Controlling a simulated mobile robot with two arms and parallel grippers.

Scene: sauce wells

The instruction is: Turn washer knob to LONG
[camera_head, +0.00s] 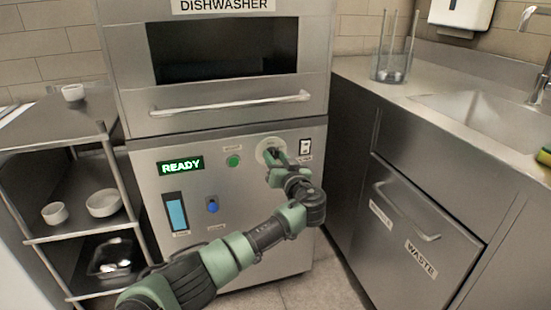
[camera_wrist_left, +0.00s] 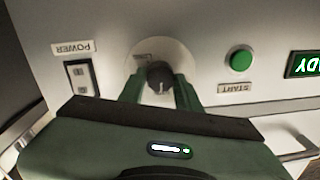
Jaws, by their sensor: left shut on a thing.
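The dishwasher's knob (camera_wrist_left: 160,77) is dark and round, with a pale pointer line, on a pale round dial plate (camera_wrist_left: 148,55) in the left wrist view. In the head view the dial plate (camera_head: 268,148) is on the front panel, and my gripper hides most of the knob. My left gripper (camera_head: 274,158) reaches the knob from the front. In the left wrist view its green fingers (camera_wrist_left: 159,88) stand on both sides of the knob, shut on it. The dial's lettering is too small to read. My right gripper is in neither view.
A green START button (camera_wrist_left: 240,61) and a POWER switch (camera_wrist_left: 81,76) flank the dial. The panel display (camera_head: 181,166) reads READY. The door handle (camera_head: 232,104) is above. A shelf rack (camera_head: 84,236) stands left, and a WASTE drawer (camera_head: 421,262) and sink (camera_head: 480,108) are right.

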